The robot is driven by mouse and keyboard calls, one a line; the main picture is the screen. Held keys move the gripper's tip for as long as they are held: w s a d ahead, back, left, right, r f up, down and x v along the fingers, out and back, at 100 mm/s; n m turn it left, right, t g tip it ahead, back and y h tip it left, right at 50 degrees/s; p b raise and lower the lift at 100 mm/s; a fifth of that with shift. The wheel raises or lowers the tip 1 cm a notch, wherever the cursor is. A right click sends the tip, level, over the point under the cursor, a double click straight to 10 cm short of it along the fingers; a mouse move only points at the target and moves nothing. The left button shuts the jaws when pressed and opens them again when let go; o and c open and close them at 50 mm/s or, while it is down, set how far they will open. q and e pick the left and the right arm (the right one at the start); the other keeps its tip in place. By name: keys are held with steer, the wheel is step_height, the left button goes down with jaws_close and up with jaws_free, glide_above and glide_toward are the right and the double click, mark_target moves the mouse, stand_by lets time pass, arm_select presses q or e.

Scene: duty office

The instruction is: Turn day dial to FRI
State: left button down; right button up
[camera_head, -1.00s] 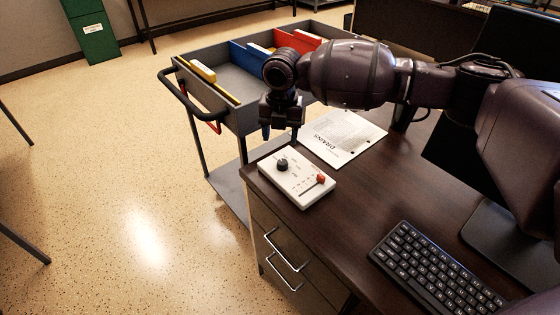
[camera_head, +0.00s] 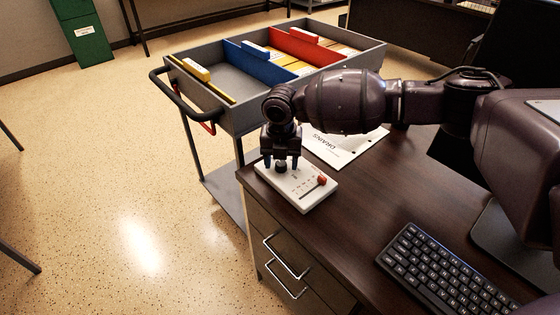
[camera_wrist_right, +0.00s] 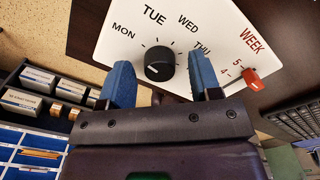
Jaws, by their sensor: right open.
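The white control panel (camera_head: 305,203) lies on the near left corner of the desk. Its round black day dial (camera_head: 281,168) also shows in the right wrist view (camera_wrist_right: 159,66). There MON, TUE, WED and THU are printed around the dial; FRI is not visible. A small pale mark shows on the dial's lower left; its exact pointing is hard to tell. My right gripper (camera_head: 281,162) is right above the panel, its open blue fingers (camera_wrist_right: 160,62) on either side of the dial with gaps between. My left gripper is not in view.
The panel also has an orange-red week slider (camera_wrist_right: 251,79). A printed sheet (camera_head: 345,147) lies behind the panel. A black keyboard (camera_head: 445,270) lies at the front right. A grey cart (camera_head: 225,112) with coloured dividers and folders stands beside the desk.

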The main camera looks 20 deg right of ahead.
steer(key=shift+f, duration=0.1)
steer(key=c, duration=0.9)
steer(key=shift+c, duration=0.2)
